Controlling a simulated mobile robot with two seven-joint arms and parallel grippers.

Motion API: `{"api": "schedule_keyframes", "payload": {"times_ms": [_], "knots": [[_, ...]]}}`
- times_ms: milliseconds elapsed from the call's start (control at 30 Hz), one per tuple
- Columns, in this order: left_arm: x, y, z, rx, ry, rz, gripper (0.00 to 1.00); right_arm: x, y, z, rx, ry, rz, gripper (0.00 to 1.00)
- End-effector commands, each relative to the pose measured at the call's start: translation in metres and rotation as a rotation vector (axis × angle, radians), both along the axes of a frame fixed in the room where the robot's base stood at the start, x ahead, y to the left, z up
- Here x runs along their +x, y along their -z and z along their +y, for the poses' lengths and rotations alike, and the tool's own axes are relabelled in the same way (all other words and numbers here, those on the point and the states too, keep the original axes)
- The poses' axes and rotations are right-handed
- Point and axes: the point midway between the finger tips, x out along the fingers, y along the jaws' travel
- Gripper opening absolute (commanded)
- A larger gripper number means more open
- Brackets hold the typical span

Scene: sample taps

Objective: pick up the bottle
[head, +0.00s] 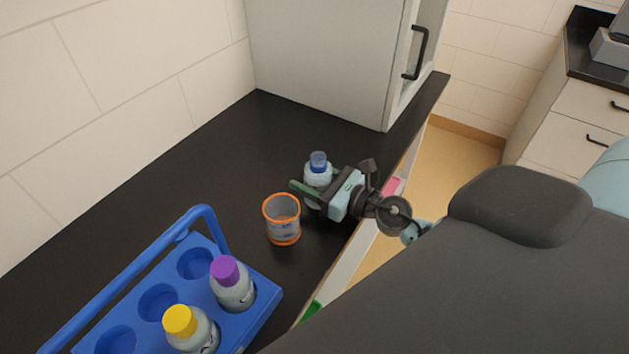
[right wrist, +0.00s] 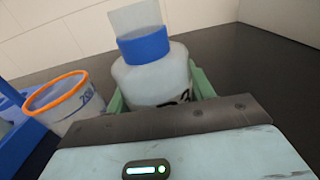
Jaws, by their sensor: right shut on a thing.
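The bottle (head: 317,174) is pale and translucent with a blue collar, and it stands upright on the black counter (head: 262,140). In the right wrist view the bottle (right wrist: 155,75) sits between the green fingers, with its blue collar and a clear top above. My right gripper (head: 313,190) is shut on the bottle's body from the right side. Its fingers are partly hidden behind the bottle in the right wrist view. My left gripper is not in view.
An orange-rimmed clear beaker (head: 283,222) stands just left of the gripper. A blue carrier (head: 262,312) holds a purple-capped bottle (head: 231,285) and a yellow-capped bottle (head: 190,328). A grey cabinet (head: 325,60) stands at the back. The counter behind the beaker is clear.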

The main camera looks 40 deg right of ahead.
Motion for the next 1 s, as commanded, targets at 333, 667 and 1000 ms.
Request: {"api": "schedule_keyframes", "payload": {"times_ms": [333, 667, 1000], "knots": [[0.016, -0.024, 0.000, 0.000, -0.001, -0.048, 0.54, 0.001, -0.028, 0.000, -0.004, 0.000, -0.012, 0.23], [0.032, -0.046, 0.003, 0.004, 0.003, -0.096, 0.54, -0.039, -0.041, 0.009, 0.001, -0.001, -0.002, 0.23], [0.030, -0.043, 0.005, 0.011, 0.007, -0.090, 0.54, -0.099, -0.043, 0.022, 0.001, -0.001, 0.003, 0.23]]}}
